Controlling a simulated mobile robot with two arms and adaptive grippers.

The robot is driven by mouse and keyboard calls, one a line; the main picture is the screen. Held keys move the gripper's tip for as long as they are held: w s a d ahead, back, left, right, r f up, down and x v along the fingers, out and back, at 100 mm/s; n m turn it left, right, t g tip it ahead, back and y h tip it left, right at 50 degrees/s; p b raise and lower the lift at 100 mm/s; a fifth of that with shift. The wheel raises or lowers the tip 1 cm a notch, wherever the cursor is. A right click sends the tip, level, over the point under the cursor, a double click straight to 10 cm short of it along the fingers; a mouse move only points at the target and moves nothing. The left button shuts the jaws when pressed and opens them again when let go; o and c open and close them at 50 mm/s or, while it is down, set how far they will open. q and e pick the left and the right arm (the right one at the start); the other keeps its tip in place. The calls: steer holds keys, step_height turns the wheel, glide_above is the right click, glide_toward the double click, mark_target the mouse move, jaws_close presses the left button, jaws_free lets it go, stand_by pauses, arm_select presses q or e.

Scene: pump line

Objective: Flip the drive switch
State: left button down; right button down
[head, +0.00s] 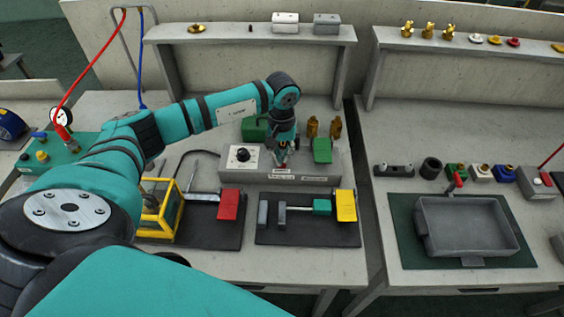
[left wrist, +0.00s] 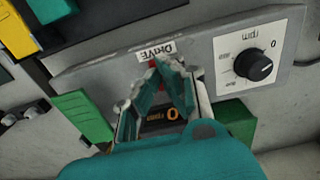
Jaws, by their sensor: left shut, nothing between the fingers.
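The drive switch sits on the front of a grey control box (head: 318,166), just by the label reading DRIVE (left wrist: 156,50). Only a small red part of the switch (left wrist: 153,76) shows in the left wrist view; the fingers hide the rest. My left gripper (head: 281,163) points down at the box front, right of the black dial (head: 242,154). It is shut and empty, with its fingertips (left wrist: 160,70) at the switch. I cannot tell whether they touch it. My right gripper is not in view.
A green block (head: 322,150) and brass fittings (head: 312,127) stand close to the right of my left gripper. In front lie dark mats with a red block (head: 229,204) and a yellow block (head: 346,205). A grey tray (head: 465,228) is on the right table.

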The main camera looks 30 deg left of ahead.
arm_select(q)
steer(key=shift+s+f+b, duration=0.1)
steer(key=shift+f+b, duration=0.9)
steer(key=shift+f, duration=0.1)
stand_by(0.3)
steer(key=shift+r, duration=0.1)
steer(key=shift+r+p, duration=0.6)
steer(key=shift+r, duration=0.25)
steer(key=shift+r+p, duration=1.15)
steer(key=shift+r, duration=1.45)
